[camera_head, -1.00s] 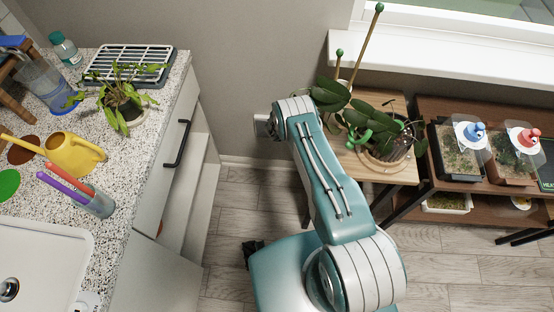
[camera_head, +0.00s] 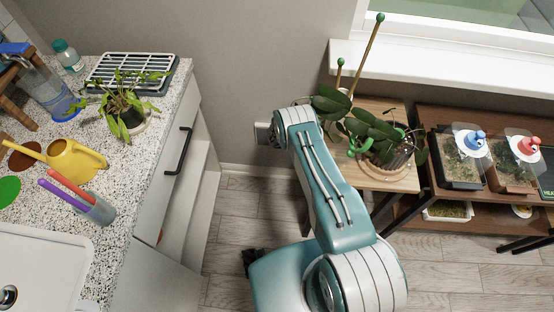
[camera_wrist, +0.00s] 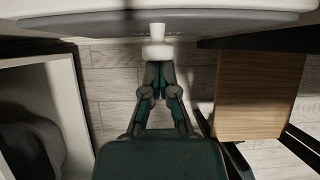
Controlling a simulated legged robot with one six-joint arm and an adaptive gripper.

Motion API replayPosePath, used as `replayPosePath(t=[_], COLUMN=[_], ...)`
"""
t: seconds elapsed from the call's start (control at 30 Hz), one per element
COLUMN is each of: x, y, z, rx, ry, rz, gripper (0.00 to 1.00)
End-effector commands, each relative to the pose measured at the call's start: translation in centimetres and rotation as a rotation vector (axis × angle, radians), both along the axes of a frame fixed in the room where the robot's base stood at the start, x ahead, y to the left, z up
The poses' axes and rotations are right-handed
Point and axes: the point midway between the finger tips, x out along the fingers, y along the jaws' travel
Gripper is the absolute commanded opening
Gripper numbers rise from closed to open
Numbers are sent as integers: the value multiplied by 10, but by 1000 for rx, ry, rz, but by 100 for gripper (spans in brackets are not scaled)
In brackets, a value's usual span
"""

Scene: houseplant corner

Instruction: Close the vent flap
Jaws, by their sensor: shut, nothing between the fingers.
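My gripper (camera_wrist: 158,72) shows in the wrist view with its dark fingers shut and nothing between them. A white knob (camera_wrist: 157,50) with a short stem stands right at the fingertips; I cannot tell whether they touch. The stem meets a pale panel (camera_wrist: 220,20) with a grey rim across the top of the wrist view. This panel may be the vent flap, but I cannot tell for sure, nor how far open it is. In the head view my teal arm hides the gripper, and no vent flap can be clearly made out there.
A wooden stand (camera_head: 385,180) holds a potted orchid (camera_head: 385,150) right of my arm. A brown shelf (camera_head: 428,115) with seed trays is farther right. The speckled counter (camera_head: 150,135) with a drawer handle (camera_head: 179,150) is left. Plank floor (camera_head: 235,200) shows between.

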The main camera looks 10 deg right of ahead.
Motion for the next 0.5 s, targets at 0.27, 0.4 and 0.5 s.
replayPosePath(t=[0.27, 0.4, 0.5], x=[1, -11, -20], y=[0, 6, 10], z=[32, 43, 54], rx=[-7, -8, -6], ry=[-28, -20, -16], rz=[-7, -3, -1], gripper=[0, 0, 0])
